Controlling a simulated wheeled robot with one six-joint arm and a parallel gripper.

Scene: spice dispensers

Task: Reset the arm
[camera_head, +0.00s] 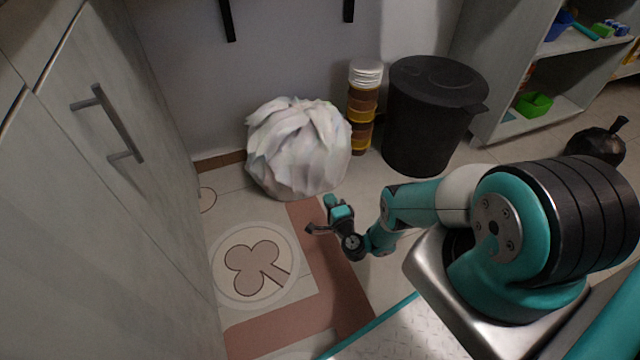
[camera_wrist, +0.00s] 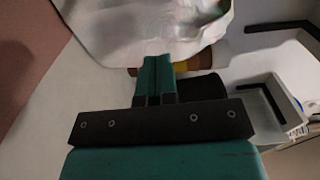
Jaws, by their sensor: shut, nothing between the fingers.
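My arm reaches left from its base, low over the floor, in the head view. My gripper (camera_head: 318,229) is at its end, above the brown floor border and right of the round clover emblem. In the wrist view my gripper (camera_wrist: 157,62) shows its teal fingers pressed together with nothing between them. It is apart from the white crumpled object behind it.
A white crumpled object (camera_head: 298,146) stands by the wall. Beside it are a brown and yellow stack (camera_head: 362,108) and a black bin (camera_head: 428,118). Grey cabinets (camera_head: 120,210) line the left. Shelves (camera_head: 540,85) and a dark round object (camera_head: 597,146) are at right.

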